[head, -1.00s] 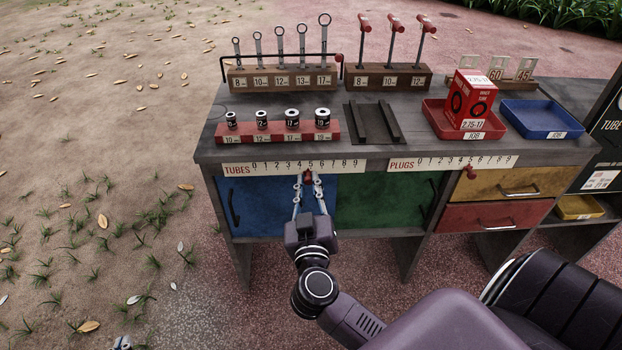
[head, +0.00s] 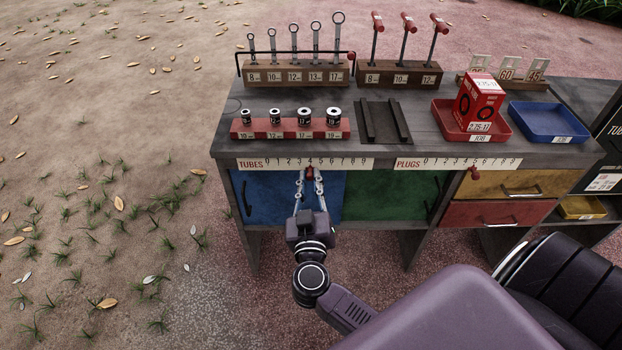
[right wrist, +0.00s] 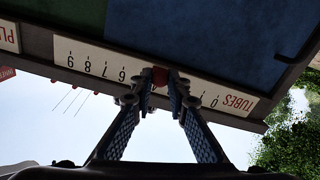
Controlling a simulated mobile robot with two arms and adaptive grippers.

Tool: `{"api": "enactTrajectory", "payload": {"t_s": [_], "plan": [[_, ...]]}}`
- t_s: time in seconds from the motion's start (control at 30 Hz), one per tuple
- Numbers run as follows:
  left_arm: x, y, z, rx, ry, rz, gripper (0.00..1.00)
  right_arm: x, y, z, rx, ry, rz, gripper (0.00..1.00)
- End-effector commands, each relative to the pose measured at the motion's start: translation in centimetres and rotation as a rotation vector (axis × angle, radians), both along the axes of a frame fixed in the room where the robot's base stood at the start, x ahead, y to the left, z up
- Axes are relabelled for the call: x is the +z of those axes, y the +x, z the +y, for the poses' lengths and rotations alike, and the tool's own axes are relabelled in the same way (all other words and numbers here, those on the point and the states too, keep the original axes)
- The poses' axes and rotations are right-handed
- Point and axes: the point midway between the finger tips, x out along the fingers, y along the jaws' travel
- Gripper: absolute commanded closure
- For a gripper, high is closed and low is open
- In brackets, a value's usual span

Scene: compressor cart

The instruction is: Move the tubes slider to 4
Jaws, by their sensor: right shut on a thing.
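The tubes slider is a small red knob (head: 309,174) under the white TUBES scale (head: 250,163) on the bench's front edge. In the head view it sits just below about the 4. My right gripper (head: 309,178) reaches up from below and is shut on the knob. In the right wrist view the scale (right wrist: 95,68) is upside down, and the red knob (right wrist: 160,77) is between the fingertips (right wrist: 160,84). The knob and fingers hide the middle digits there, while 6 to 9 and 0 show. My left gripper is not in view.
The plugs slider, another red knob (head: 474,172), sits under the PLUGS scale (head: 408,163) to the right. Blue (head: 270,200) and green (head: 385,195) doors are behind and beside the gripper. Sockets, wrenches and trays stand on the bench top (head: 235,112). The ground at left is open.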

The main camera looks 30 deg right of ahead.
Motion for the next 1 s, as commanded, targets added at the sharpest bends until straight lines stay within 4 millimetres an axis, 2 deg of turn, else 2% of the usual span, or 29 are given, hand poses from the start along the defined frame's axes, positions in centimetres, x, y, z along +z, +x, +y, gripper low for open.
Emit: {"api": "enactTrajectory", "payload": {"t_s": [0.03, 0.07, 0.2, 0.57, 0.67, 1.0], "plan": [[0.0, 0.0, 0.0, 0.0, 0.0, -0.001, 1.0, -0.1, 0.0, 0.1, 0.003, 0.0, 0.001, 1.0], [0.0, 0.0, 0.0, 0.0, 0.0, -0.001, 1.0, -0.1, 0.0, 0.1, 0.003, 0.0, 0.002, 0.83], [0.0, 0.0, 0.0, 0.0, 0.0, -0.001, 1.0, -0.1, 0.0, 0.1, 0.002, 0.0, 0.002, 0.68], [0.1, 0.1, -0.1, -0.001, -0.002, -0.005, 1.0, -0.1, -0.4, 0.3, 0.001, 0.001, 0.002, 0.67], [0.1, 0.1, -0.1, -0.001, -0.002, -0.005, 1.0, -0.2, -1.5, 0.9, 0.002, 0.001, 0.005, 0.67], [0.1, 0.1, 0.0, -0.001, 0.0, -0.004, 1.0, -0.2, -7.5, 4.6, 0.003, 0.003, 0.005, 0.67]]}}
